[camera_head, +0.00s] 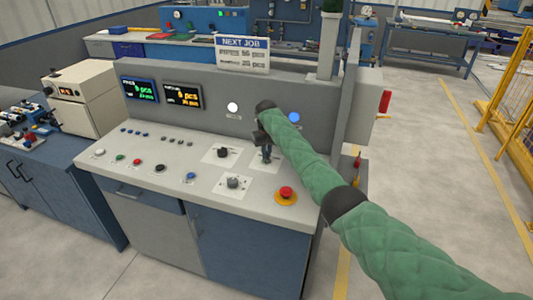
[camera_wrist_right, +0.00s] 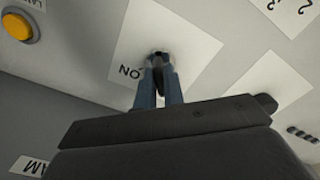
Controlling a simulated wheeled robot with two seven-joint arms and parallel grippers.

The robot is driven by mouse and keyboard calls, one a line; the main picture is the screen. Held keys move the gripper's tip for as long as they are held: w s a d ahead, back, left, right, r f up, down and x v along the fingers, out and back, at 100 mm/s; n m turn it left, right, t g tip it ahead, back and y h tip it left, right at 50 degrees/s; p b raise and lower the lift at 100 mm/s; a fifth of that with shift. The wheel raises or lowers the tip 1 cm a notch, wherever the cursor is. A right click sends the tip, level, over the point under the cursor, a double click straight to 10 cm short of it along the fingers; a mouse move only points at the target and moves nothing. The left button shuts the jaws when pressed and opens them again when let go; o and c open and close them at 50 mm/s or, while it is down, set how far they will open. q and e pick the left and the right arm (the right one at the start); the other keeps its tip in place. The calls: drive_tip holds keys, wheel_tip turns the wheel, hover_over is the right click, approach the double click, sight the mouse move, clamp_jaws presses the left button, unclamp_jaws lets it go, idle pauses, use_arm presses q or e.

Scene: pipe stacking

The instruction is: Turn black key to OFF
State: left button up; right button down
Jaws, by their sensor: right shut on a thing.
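My right gripper (camera_head: 266,154) reaches down to the console's sloped top, at its right part near the back wall. In the wrist view its two blue-grey fingers (camera_wrist_right: 158,75) are shut on the small black key (camera_wrist_right: 158,57), which sits on a white plate (camera_wrist_right: 190,45). An upside-down "ON" mark shows beside the fingers on that plate. The fingers hide most of the key, so its exact angle cannot be told. In the head view the key is hard to tell apart from the gripper. My left gripper is not in view.
The grey console (camera_head: 140,165) also carries a black knob (camera_head: 233,183), another black switch (camera_head: 222,152), a red stop button (camera_head: 286,193) on a yellow base, and several small buttons. Two displays (camera_head: 160,93) and a "NEXT JOB" sign (camera_head: 242,53) are at the back.

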drive_tip(key=shift+r+n, duration=0.15)
drive_tip(key=shift+n, duration=0.35)
drive_tip(key=shift+w, duration=0.1)
drive_tip(key=c, duration=1.5)
unclamp_jaws()
drive_tip(key=shift+r+b, duration=0.3)
drive_tip(key=shift+r, duration=0.05)
wheel_tip(320, 180, up, 6)
drive_tip(key=shift+f+b, duration=0.2)
drive_tip(key=shift+b, duration=0.9)
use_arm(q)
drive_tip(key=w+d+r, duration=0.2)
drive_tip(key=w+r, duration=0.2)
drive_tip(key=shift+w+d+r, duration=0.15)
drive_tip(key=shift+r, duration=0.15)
use_arm(e)
drive_tip(key=shift+r, duration=0.7)
